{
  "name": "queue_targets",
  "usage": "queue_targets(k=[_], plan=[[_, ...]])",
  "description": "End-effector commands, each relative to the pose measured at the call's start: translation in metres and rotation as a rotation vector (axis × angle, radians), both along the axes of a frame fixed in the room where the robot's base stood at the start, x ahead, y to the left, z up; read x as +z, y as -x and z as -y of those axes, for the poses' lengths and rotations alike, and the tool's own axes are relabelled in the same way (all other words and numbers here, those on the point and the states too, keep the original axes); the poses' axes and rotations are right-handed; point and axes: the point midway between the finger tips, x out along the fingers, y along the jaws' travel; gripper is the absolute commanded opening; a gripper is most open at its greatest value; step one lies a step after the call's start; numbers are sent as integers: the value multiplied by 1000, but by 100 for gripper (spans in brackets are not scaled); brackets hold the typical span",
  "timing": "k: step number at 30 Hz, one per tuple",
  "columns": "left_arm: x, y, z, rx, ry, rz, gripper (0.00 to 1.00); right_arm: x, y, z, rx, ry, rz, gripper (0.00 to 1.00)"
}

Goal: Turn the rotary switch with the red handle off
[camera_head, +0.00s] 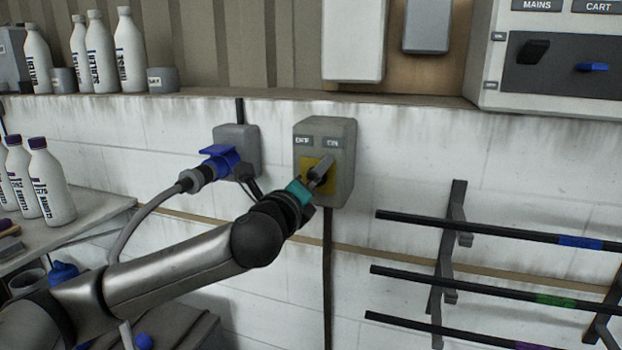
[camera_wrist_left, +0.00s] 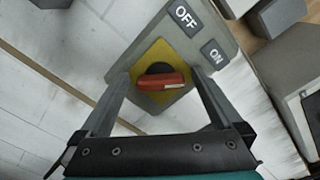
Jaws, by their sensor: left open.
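The rotary switch is a grey box (camera_head: 342,137) on the white wall, with a yellow plate (camera_wrist_left: 150,55) and two labels. In the left wrist view its red handle (camera_wrist_left: 160,80) lies across the picture, with a white mark near its right end. The OFF label (camera_wrist_left: 186,18) and the ON label (camera_wrist_left: 214,54) are above and to the right of it. My left gripper (camera_head: 321,172) is open in front of the plate. In the wrist view its fingers appear on either side of the handle, apart from it. In the head view the gripper hides the handle. My right gripper is not seen.
A blue plug (camera_head: 220,160) in a grey socket box (camera_head: 238,140) is left of the switch. A rack with black bars (camera_head: 480,228) is at the right. A shelf (camera_head: 220,102) with bottles runs above. A MAINS/CART panel (camera_head: 560,60) is top right.

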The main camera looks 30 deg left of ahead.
Motion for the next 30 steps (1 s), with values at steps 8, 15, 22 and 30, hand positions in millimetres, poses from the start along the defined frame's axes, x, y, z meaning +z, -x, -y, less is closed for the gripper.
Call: queue_targets(k=[8, 15, 22, 30], plan=[[0, 0, 0, 0, 0, 0, 88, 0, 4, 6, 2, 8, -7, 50], [0, 0, 0, 0, 0, 0, 61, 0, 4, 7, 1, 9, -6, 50], [0, 0, 0, 0, 0, 0, 35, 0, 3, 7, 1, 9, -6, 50], [0, 0, 0, 1, 3, 1, 17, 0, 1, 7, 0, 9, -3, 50]])
